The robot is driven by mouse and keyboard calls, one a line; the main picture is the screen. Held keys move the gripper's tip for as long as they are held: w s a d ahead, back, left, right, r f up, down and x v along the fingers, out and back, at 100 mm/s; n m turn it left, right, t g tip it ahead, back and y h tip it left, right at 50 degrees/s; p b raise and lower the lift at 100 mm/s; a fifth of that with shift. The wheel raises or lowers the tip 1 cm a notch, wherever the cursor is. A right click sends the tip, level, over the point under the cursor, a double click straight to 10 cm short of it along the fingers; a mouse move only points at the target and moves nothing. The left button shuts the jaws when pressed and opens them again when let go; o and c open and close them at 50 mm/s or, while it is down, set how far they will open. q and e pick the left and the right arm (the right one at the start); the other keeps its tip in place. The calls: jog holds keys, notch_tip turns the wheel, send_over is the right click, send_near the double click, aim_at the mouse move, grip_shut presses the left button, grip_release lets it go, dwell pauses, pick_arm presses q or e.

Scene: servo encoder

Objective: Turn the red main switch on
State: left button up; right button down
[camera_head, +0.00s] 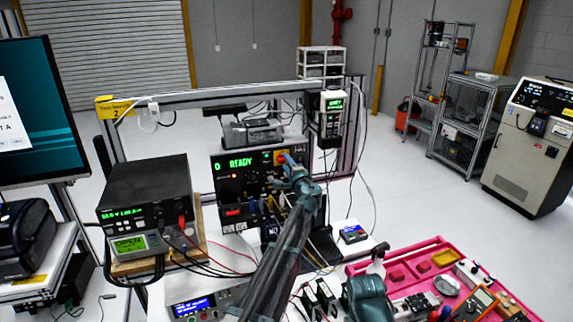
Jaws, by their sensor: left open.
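A black control unit (228,191) with a green READY display stands at the middle of the bench. A red switch on a yellow plate (281,157) sits at the upper right of its front panel, partly covered by my gripper. I cannot tell the switch's position. My left gripper (288,163) is open, its tips at or just in front of this switch; whether they touch it is unclear. My left arm reaches up from the bottom and hides part of the panel's lower right. My right gripper's fingers do not show.
A black power supply (150,190) with cables stands left of the control unit. A pink tray (430,250) with tools lies at the right front. A metal frame (220,92) spans above the bench. Loose wires lie between the devices.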

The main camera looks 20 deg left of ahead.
pick_arm(q)
jog(key=v, duration=1.3)
jog(key=shift+s, duration=0.2)
jog(key=shift+d, duration=0.15)
jog(key=s+f+n+g+h+b, duration=0.1)
jog(key=s+f+n+g+b, duration=0.3)
jog(key=s+f, duration=0.55)
jog(key=s+f+n+g+h+b, duration=0.15)
jog(key=s+f+g+b, duration=0.35)
jog(key=f, duration=0.8)
jog(key=s+d+f+g+h+b, duration=0.2)
jog(key=s+d+f, duration=0.2)
jog(key=s, duration=0.3)
jog(key=s+d+f+n+g+h+b, duration=0.1)
jog(key=s+d+f+g+h+b, duration=0.1)
jog(key=s+f, duration=0.4)
jog(key=s+d+f+n+g+h+b, duration=0.1)
jog(key=s+d+f+b, duration=0.3)
jog(key=s, duration=0.5)
notch_tip(320, 180, down, 2)
jog(key=shift+s+d+f+g+h, duration=0.1)
jog(key=shift+s+d+g+h, duration=0.1)
jog(key=shift+d+g+h, duration=0.6)
